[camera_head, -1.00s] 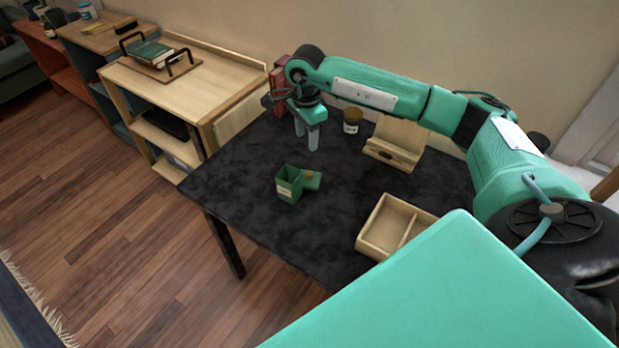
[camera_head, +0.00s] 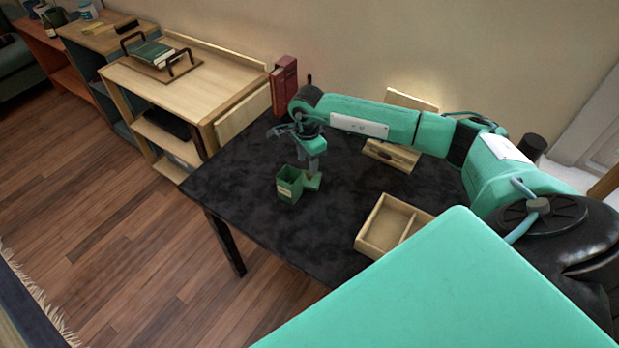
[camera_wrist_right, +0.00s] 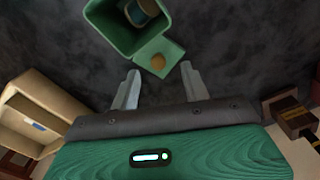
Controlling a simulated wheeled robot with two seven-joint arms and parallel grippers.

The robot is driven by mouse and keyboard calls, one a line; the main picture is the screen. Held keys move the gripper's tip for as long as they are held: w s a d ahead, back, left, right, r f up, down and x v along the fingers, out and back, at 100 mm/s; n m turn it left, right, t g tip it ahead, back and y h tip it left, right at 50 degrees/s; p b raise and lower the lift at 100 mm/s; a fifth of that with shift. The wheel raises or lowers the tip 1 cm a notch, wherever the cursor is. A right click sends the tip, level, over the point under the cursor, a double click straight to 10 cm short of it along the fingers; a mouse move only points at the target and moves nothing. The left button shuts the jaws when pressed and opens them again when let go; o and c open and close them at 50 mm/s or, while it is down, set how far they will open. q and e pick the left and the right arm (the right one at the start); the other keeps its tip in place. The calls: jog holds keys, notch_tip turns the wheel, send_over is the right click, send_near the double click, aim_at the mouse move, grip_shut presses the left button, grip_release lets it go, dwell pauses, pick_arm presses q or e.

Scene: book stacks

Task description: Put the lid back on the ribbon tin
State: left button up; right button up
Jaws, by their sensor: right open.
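The green ribbon tin (camera_head: 289,183) stands open on the dark table (camera_head: 250,215). In the right wrist view the tin (camera_wrist_right: 112,22) shows its open top with a roll of ribbon (camera_wrist_right: 142,10) inside. The green lid (camera_head: 313,182) lies beside the tin, at its right. In the right wrist view the lid (camera_wrist_right: 163,50) has a round tan knob (camera_wrist_right: 157,61) on top. My right gripper (camera_head: 313,169) is above the lid, open and empty. In the right wrist view its fingers (camera_wrist_right: 160,88) are apart, with the lid just beyond the tips. My left gripper is not in view.
A light wooden divided tray (camera_head: 383,226) sits near the table's right front. A wooden stand (camera_head: 391,156) is at the back, partly behind my right arm. Red books (camera_head: 284,84) stand at the back left. Table left of the tin is clear.

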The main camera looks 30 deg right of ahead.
aim_at(310, 178)
jog(key=f, duration=0.2)
jog(key=f+p, duration=0.1)
jog(key=f, duration=0.1)
jog(key=shift+s+d+f, duration=0.2)
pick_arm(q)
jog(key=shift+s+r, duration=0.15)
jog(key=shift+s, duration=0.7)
pick_arm(e)
grip_shut()
